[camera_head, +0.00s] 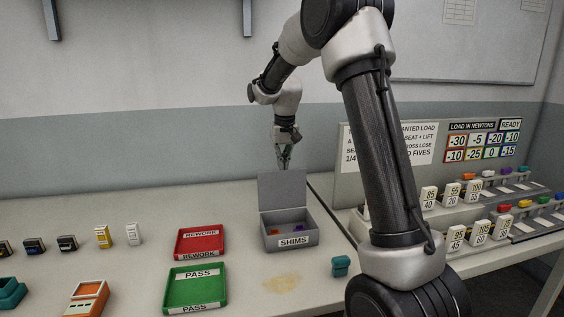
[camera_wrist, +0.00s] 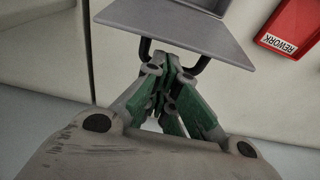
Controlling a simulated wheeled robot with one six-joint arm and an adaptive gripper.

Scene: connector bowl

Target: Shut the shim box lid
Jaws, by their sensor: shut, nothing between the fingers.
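The grey shim box (camera_head: 292,241), labelled SHIMS, stands on the table with its lid (camera_head: 282,190) raised at the back. Small orange and purple pieces lie inside it. My gripper (camera_head: 285,163) is above and behind the raised lid, pointing down, with its fingers together and empty. In the wrist view the fingertips of my gripper (camera_wrist: 173,66) are close to the edge of the lid (camera_wrist: 172,28); I cannot tell whether they touch. A dark handle-like bar shows beside the fingers there. Part of the box interior is hidden in the wrist view.
A red REWORK tray (camera_head: 201,255) and a green PASS tray (camera_head: 196,308) lie left of the box. A teal piece (camera_head: 341,266) is at its front right. A load board (camera_head: 400,150) and racks of numbered blocks stand to the right. The table behind the box looks clear.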

